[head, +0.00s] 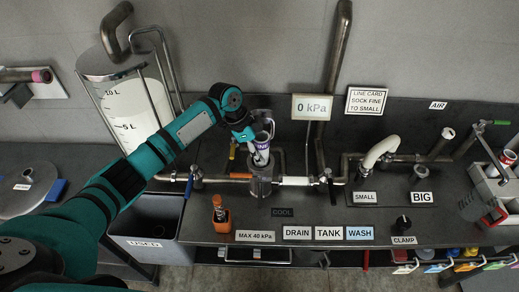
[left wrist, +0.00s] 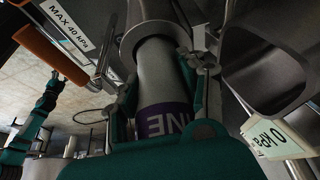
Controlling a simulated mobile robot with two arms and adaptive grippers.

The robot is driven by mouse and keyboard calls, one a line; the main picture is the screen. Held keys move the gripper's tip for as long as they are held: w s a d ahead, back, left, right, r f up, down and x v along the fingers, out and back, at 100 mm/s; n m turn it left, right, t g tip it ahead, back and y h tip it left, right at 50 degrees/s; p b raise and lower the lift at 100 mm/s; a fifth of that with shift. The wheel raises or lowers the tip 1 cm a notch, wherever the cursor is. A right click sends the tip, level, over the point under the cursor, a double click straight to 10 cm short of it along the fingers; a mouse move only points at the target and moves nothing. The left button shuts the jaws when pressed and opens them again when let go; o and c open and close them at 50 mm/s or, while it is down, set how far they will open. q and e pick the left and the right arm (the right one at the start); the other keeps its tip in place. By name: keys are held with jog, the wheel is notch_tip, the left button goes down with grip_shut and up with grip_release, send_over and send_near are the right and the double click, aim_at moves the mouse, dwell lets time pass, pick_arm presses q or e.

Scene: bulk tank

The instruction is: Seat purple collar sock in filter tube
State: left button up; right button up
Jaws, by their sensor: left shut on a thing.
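The sock (head: 262,157) is a pale grey cylinder with a purple collar, standing nearly upright over the metal filter tube (head: 260,187) on the bench. In the left wrist view, the purple collar (left wrist: 168,122) shows part of a label ending in "INE". The sock's far end is inside the tube's flared metal mouth (left wrist: 128,45); how deep it sits is hidden. My left gripper (head: 259,137) is shut on the sock near its collar, above the tube. In the left wrist view, its fingers (left wrist: 160,95) lie on both sides of the sock.
A "0 kPa" display (head: 312,107) stands behind the tube to the right. Pipes and valves run along the bench's back. A grey "USED" bin (head: 150,232) is at lower left.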

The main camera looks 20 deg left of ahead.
pick_arm(q)
jog(key=shift+f+b, duration=0.45)
jog(key=shift+f, duration=0.35)
jog(key=o, duration=1.1)
jog(key=shift+s, duration=0.1)
jog(key=shift+c, duration=0.2)
jog(key=shift+o, duration=1.4)
jog(key=shift+a, duration=0.1)
jog(key=v, duration=1.2)
jog(key=shift+f, duration=0.1)
